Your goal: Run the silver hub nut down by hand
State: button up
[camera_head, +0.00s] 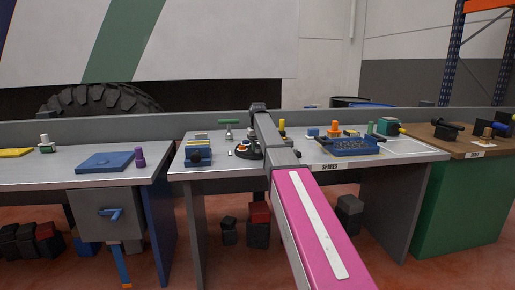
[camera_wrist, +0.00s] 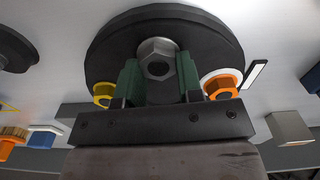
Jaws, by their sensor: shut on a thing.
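The silver hub nut (camera_wrist: 158,58) is a hexagon with a dark round centre, seen in the wrist view against the round black hub (camera_wrist: 108,48). My gripper (camera_wrist: 159,77) has its two green fingers shut on the nut, one on each side. The nut is at the hub's middle; whether it sits on a thread is hidden. In the head view, the black hub (camera_head: 242,153) shows in part on the middle bench, and my arm hides the nut and fingers.
An orange nut (camera_wrist: 222,86) and a yellow nut (camera_wrist: 102,94) lie close beside my fingers. On the bench, a blue block (camera_head: 198,157) stands left of the hub and a blue tray (camera_head: 350,147) right. A green-handled tool (camera_head: 228,124) stands behind.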

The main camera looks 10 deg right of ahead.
aim_at(258, 148)
jog(key=m, duration=0.6)
jog(key=shift+d+m, duration=0.2)
jog(key=shift+m, duration=0.4)
dwell(0.3)
jog(key=o, duration=0.9)
jog(key=shift+o, duration=0.2)
jog(key=shift+r, duration=0.1)
notch_tip(258, 148, up, 11)
jog(key=shift+f, duration=0.2)
jog(key=shift+s, duration=0.1)
